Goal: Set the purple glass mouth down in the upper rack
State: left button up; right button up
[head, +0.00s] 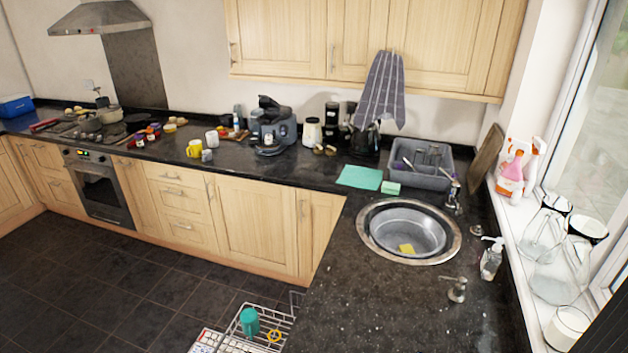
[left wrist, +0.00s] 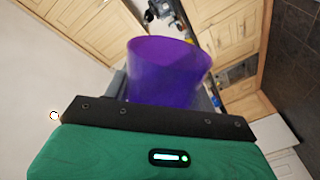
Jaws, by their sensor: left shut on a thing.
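The purple glass (left wrist: 168,62) is in the left wrist view, see-through and rounded, with its wider end away from the palm. My left gripper (left wrist: 166,96) is shut on it, with grey fingers on either side. The head view shows neither the glass nor my grippers. A wire rack (head: 290,335) shows at the bottom edge of the head view, partly cut off. A teal cup (head: 249,322) and a yellow ring-shaped thing (head: 274,336) are in it. I cannot tell for certain whether this is the upper rack.
A white grid with red items (head: 207,342) lies beside the rack. The dark counter (head: 375,310) with the round sink (head: 405,230) is to its right. A grey dish tub (head: 420,178) stands behind the sink. The tiled floor (head: 140,290) to the left is clear.

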pick_arm(q)
jog(key=m, duration=0.9)
